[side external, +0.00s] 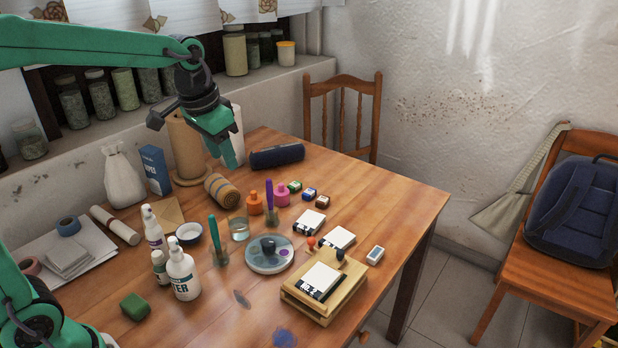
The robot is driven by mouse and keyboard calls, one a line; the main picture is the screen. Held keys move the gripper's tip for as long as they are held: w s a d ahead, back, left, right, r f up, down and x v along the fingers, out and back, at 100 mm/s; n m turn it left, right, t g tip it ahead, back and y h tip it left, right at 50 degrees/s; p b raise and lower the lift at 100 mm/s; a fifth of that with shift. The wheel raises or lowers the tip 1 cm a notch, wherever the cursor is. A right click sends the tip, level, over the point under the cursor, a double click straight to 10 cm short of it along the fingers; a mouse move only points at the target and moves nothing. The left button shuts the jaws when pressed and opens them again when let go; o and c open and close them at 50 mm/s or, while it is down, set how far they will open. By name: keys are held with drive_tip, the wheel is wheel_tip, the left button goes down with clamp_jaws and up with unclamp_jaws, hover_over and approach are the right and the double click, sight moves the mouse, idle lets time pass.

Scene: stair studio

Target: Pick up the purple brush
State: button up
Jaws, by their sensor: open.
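The purple brush (269,196) stands upright in a small clear holder (272,216) near the middle of the table. A pink bottle stands close to its right and an orange bottle close to its left. My gripper (231,158) is above the table, up and to the left of the brush and apart from it. The gripper is open with its fingers pointing down, and I see nothing between them. The lower end of the brush is partly hidden by its holder.
A teal brush (213,230) stands in another holder (220,256) at the left. Nearby are a glass of water (238,230), a round palette (262,261), a rolled mat (222,190) and a dark blue case (277,156).

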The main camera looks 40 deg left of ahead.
sight(270, 179)
drive_tip(key=w+a+f+g, duration=0.1)
drive_tip(key=w+f, duration=0.3)
drive_tip(key=w, duration=0.1)
drive_tip(key=w+f+m+g, duration=0.1)
drive_tip(key=w+f, duration=0.3)
drive_tip(key=w, duration=0.1)
drive_tip(key=w+a+f, duration=0.1)
drive_tip(key=w+f, duration=0.3)
drive_tip(key=w, duration=0.1)
drive_tip(key=shift+w+a+f+g, duration=0.1)
drive_tip(key=shift+a+f+g, duration=0.2)
drive_tip(key=shift+a+g, duration=0.1)
drive_tip(key=shift+f, duration=3.9)
clamp_jaws()
